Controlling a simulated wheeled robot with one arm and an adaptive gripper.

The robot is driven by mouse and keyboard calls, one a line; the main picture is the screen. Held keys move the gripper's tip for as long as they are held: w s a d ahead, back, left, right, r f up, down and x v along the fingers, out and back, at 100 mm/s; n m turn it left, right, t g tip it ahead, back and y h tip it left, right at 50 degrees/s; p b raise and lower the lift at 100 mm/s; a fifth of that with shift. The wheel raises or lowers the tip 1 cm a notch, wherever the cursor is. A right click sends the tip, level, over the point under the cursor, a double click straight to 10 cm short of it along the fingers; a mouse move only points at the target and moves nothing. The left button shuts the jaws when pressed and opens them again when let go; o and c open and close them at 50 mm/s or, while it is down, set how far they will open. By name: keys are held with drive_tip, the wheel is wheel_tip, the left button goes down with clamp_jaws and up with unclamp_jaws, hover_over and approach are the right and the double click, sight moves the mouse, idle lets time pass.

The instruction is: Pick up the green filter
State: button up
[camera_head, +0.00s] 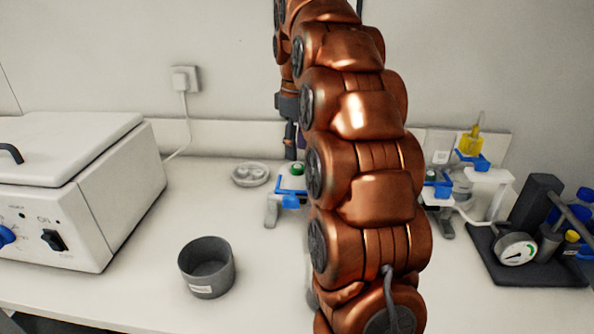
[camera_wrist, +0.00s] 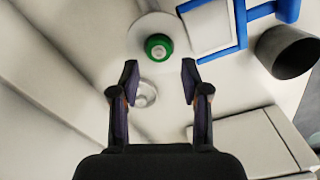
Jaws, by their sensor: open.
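The green filter (camera_wrist: 158,46) shows in the wrist view as a green ring with a pale centre, on a round white base. It lies beyond my fingertips, a little above the gap between them in the picture. In the head view the green filter (camera_head: 297,168) is a small green spot beside a blue and white stand. My gripper (camera_wrist: 160,82) is open, with nothing between its fingers. In the head view its dark lower end is above and just left of the green filter, partly beside my arm.
A round dish (camera_head: 250,174) lies left of the filter. A dark grey pot (camera_head: 207,268) stands nearer the front. A white machine (camera_head: 75,190) fills the left. A gauge stand (camera_head: 515,249) and bottles are at right. My arm hides the bench's middle.

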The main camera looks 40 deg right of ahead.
sight(298, 165)
wheel_tip(298, 165, down, 2)
drive_tip(key=shift+s+d+f, duration=0.1)
drive_tip(key=shift+s+d, duration=0.05)
drive_tip(key=shift+f+p, duration=0.4)
drive_tip(key=shift+f, duration=0.75)
drive_tip(key=c, duration=0.5)
